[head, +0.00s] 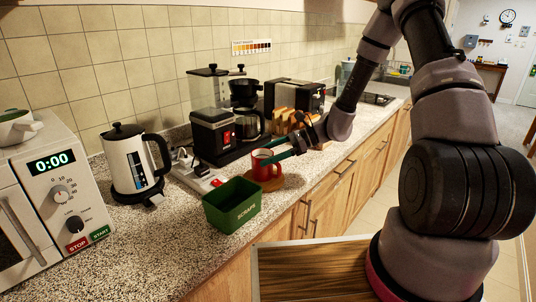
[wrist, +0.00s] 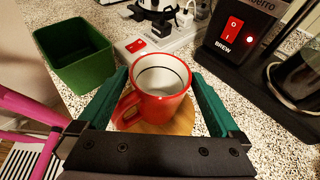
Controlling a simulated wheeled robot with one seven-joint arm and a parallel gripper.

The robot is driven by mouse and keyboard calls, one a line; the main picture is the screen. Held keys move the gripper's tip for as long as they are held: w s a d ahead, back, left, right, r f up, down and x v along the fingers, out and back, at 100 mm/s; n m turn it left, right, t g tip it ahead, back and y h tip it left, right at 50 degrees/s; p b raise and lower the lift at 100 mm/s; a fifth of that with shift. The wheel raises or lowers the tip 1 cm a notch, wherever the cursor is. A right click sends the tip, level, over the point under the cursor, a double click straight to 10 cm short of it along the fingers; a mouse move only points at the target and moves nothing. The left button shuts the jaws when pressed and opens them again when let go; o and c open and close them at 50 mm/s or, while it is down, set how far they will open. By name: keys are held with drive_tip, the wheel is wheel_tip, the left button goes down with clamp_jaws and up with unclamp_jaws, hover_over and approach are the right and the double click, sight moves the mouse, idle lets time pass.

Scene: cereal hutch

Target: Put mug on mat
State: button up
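The red mug (head: 262,165) stands upright on a round wooden mat (head: 277,183) on the counter. In the wrist view the mug (wrist: 158,92) is empty, with a dark line inside the rim and its handle towards the lower left. The mat (wrist: 184,121) shows below and beside it. My gripper (head: 272,158) is at the mug from the right in the head view. In the wrist view its green fingers (wrist: 160,76) are apart on either side of the mug, with a gap visible at the right finger. Contact at the left finger and handle is unclear.
A green scraps bin (head: 232,206) stands close to the left of the mug. A power strip (head: 195,178), a coffee maker (head: 213,138) and a toaster (head: 296,97) are behind. A kettle (head: 134,165) and a microwave (head: 45,200) stand left. The counter's front edge is near.

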drive_tip(key=shift+r, duration=0.2)
drive_tip(key=v, duration=1.1)
drive_tip(key=s+d+r+n+t+h, duration=0.3)
drive_tip(key=s+r+n, duration=0.4)
drive_tip(key=s+r, duration=0.3)
drive_tip(key=s+d+r+n+t+h, duration=0.4)
drive_tip(key=s+r+n+h, duration=0.3)
drive_tip(key=r, duration=1)
drive_tip(key=shift+s+d+h, duration=0.6)
drive_tip(key=shift+s+h, duration=0.2)
drive_tip(key=shift+s, duration=0.75)
